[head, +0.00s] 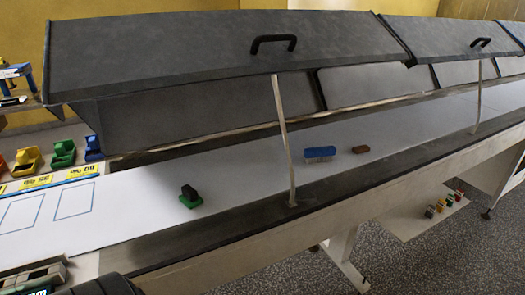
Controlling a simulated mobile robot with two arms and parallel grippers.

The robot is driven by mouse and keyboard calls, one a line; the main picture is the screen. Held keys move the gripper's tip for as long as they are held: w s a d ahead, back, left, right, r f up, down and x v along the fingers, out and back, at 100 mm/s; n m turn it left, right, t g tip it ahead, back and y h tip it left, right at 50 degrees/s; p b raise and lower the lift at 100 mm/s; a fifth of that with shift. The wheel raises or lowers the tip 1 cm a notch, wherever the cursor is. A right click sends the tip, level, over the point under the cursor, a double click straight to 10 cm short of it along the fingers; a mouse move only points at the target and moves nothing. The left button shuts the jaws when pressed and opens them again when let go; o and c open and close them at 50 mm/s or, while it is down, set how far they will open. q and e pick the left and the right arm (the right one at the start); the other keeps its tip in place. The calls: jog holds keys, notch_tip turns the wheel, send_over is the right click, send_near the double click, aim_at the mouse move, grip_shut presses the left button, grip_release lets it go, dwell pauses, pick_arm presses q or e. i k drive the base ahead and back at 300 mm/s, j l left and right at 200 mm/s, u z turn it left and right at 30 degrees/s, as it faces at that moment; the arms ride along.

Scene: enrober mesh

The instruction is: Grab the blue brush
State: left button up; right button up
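The blue brush (320,151) lies on the white belt (240,165) under the raised hood, right of the near prop strut. Its blue back faces up and its pale bristles show on the near side. It stands apart from the strut and from the small brown block-like thing to its right. Neither of my grippers can be made out in the head view. A dark rounded part at the bottom left edge may belong to my arm.
A brown block (361,149) and a green-and-black item (190,198) lie on the belt. The thin prop strut (285,140) rises from the near rail (230,232) left of the brush. Dark hoods (220,50) overhang the belt. Coloured bins (63,153) stand at left.

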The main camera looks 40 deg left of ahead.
aim_at(324, 153)
jog(key=u, duration=1)
jog(key=l, duration=0.35)
jog(key=i+u, duration=0.05)
